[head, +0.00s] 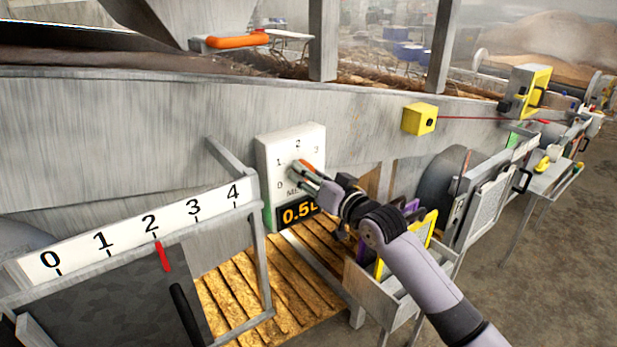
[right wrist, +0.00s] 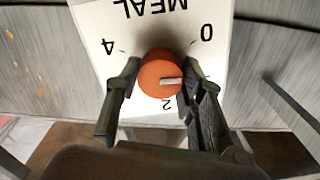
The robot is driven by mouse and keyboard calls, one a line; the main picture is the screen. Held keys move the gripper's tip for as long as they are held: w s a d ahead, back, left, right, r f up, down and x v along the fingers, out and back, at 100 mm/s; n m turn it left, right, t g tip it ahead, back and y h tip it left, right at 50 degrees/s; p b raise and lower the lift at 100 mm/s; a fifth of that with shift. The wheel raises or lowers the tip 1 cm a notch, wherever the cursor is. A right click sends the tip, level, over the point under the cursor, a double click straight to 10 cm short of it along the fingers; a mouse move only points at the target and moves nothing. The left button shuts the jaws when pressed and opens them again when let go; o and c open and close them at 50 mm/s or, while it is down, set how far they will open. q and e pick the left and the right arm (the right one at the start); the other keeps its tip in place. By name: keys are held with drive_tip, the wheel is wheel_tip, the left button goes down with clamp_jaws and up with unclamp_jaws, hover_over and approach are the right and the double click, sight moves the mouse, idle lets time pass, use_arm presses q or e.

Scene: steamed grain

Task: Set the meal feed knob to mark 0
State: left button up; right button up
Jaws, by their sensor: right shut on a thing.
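The meal feed knob (right wrist: 158,73) is round and orange with a white pointer line, on a white panel marked MEAL (head: 289,152). In the right wrist view, which shows the panel upside down, the pointer aims right, below the 0 and towards where my finger covers the dial. The 2 and 4 are also visible there. My right gripper (head: 308,174) is shut on the knob, a finger on each side; it also shows in the right wrist view (right wrist: 161,82). The display (head: 298,213) under the dial starts with 0.5; the rest is hidden. My left gripper is not in view.
In front on the left is a larger 0 to 4 scale (head: 122,238) with a red pointer (head: 163,256) near 2. A yellow box (head: 419,119) with a red cord is to the right. Slatted boards lie below.

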drive_tip(key=n, duration=0.6)
drive_tip(key=shift+f, duration=0.15)
drive_tip(key=shift+n, duration=0.3)
drive_tip(key=o, duration=1)
drive_tip(key=shift+o, duration=0.7)
drive_tip(key=v, duration=1.2)
